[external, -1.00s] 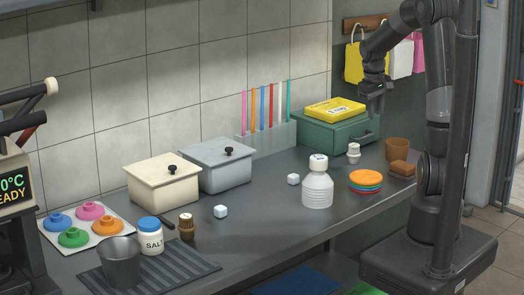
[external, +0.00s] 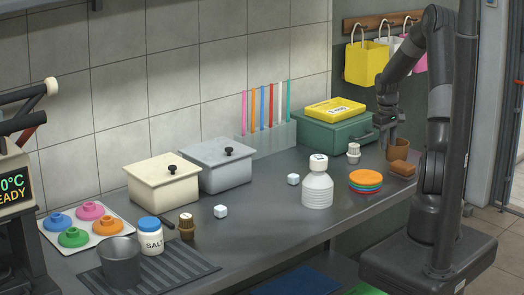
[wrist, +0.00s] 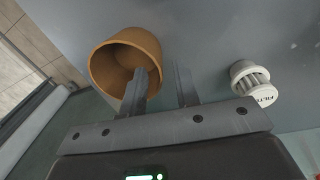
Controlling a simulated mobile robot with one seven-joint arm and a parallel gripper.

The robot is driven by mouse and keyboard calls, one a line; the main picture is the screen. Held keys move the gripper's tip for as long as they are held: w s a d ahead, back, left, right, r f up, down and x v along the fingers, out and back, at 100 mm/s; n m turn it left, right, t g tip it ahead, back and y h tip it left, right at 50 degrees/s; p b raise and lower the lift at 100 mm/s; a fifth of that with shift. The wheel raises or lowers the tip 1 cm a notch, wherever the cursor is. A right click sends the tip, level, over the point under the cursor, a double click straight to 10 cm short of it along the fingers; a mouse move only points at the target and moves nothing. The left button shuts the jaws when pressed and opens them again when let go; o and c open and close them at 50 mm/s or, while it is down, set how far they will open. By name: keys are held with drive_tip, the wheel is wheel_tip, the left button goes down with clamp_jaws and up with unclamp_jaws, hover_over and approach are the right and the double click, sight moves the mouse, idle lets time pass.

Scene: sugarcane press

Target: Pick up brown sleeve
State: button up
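The brown sleeve (external: 400,151) is a round, hollow, cup-like piece standing at the right end of the counter. In the wrist view the sleeve (wrist: 103,60) shows its open mouth at upper left. My gripper (external: 390,140) is low at the sleeve, pointing down. In the wrist view my gripper (wrist: 162,72) is open, with a gap between the fingers. The left finger overlaps the sleeve's mouth and the right finger is outside it, with the sleeve's near wall about between them. Whether either finger touches the wall cannot be told.
A white filter piece (wrist: 254,84) stands beside the sleeve and shows in the external view (external: 354,152).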

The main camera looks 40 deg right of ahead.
sight(388, 156)
drive_tip(key=f, duration=0.4)
drive_tip(key=shift+d+f, duration=0.15)
drive_tip(key=shift+d, duration=0.05)
drive_tip(key=shift+c, duration=0.2)
clamp_jaws()
